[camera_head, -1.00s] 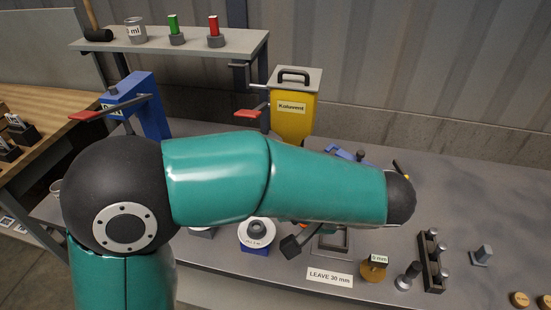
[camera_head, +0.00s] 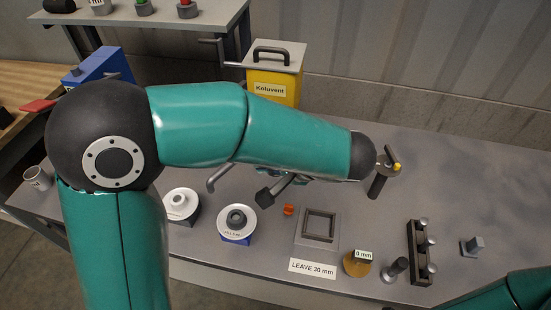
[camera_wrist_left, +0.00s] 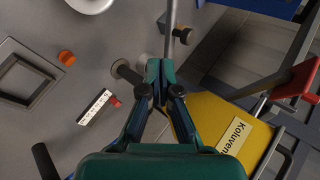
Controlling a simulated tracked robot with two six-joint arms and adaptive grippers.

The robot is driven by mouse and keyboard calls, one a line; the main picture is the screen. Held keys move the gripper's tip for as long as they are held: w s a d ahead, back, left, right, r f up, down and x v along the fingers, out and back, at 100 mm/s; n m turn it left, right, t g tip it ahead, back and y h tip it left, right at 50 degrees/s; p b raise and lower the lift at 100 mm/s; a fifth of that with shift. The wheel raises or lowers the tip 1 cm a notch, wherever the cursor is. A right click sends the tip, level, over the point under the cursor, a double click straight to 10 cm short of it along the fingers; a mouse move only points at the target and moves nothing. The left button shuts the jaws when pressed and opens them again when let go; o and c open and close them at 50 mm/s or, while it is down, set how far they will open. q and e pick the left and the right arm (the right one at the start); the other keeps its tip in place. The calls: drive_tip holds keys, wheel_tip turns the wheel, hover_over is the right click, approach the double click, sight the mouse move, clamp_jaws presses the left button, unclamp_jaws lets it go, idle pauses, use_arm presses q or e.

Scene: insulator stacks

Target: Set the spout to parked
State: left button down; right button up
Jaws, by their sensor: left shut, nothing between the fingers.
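A grey bent pipe, which looks like the spout (camera_head: 217,178), shows below my left forearm in the head view, its bent end toward the lower left. A grey pipe (camera_wrist_left: 170,30) also shows in the left wrist view, just ahead of my fingertips. A dark knob on a rod (camera_head: 265,195) sticks out to its right, and the knob (camera_wrist_left: 125,69) is beside my fingers in the wrist view. My left gripper (camera_wrist_left: 160,68) is shut and empty; I cannot tell whether it touches the pipe or rod. My forearm hides the spout's mount. My right gripper is out of view.
The yellow Koluvent hopper (camera_head: 272,88) stands behind my left arm. A red handle (camera_wrist_left: 297,80) is close on the right in the wrist view. Round pots (camera_head: 237,222), a square frame (camera_head: 319,240) and a small rack (camera_head: 418,255) stand along the bench front.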

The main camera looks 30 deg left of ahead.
use_arm(q)
drive_tip(key=w+a+f+p, duration=0.1)
drive_tip(key=a+f+p, duration=0.1)
drive_tip(key=a, duration=0.4)
drive_tip(key=shift+w+a+f, duration=0.25)
drive_tip(key=shift+a+f, duration=0.15)
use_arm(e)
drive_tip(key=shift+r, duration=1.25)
use_arm(q)
drive_tip(key=shift+w, duration=0.1)
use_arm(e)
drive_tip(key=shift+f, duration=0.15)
